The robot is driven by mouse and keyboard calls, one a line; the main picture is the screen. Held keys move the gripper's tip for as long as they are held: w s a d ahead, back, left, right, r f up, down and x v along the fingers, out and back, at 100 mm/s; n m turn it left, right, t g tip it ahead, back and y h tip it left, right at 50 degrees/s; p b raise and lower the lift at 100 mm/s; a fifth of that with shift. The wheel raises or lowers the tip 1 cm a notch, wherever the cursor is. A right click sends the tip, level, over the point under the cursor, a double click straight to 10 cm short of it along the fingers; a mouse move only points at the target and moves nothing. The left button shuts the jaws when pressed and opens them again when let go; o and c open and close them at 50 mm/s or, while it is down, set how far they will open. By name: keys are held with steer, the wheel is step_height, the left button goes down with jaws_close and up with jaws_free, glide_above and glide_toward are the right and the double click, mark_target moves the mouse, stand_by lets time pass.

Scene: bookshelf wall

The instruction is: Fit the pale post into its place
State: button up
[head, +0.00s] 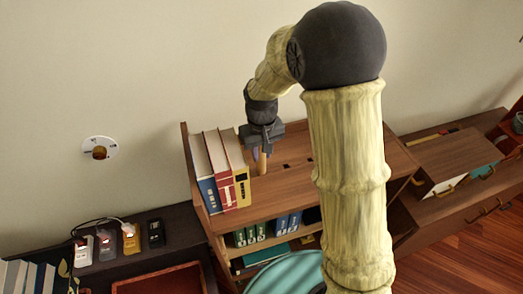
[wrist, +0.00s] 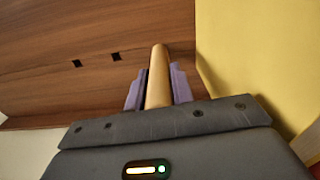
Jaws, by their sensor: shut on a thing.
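The pale post (head: 262,165) is a slim, light-wood rod. My gripper (head: 257,152) is shut on it above the wooden shelf top (head: 265,195), just right of the books. In the wrist view the post (wrist: 158,76) sits between the two purple fingers of my gripper (wrist: 158,90) and points away from the camera. Two small dark square holes show in the shelf top, a left one (wrist: 77,63) and a right one (wrist: 116,56), both left of the post. I cannot tell whether the post's lower end touches the wood.
Upright books, the nearest a yellow one (head: 238,168), stand close to the left of my gripper; its yellow side (wrist: 240,60) fills the wrist view's right. A low dark cabinet (head: 185,235) with small devices is at left. The shelf top around the holes is clear.

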steer(key=shift+f, duration=0.35)
stand_by(0.7)
steer(key=o, duration=1.1)
steer(key=shift+c, duration=0.2)
step_height(320, 180, up, 18)
steer(key=b, duration=0.3)
steer(key=shift+f, duration=0.25)
steer(key=shift+d+f, duration=0.1)
steer(key=shift+f, duration=0.05)
steer(key=s+d+f+m+t, duration=0.2)
steer(key=s+d+f+m, duration=0.2)
steer(key=s+d+f, duration=0.8)
step_height(320, 180, down, 3)
steer(key=shift+s+d+f+t, duration=0.2)
steer(key=shift+d+t, duration=0.1)
steer(key=shift+d, duration=0.4)
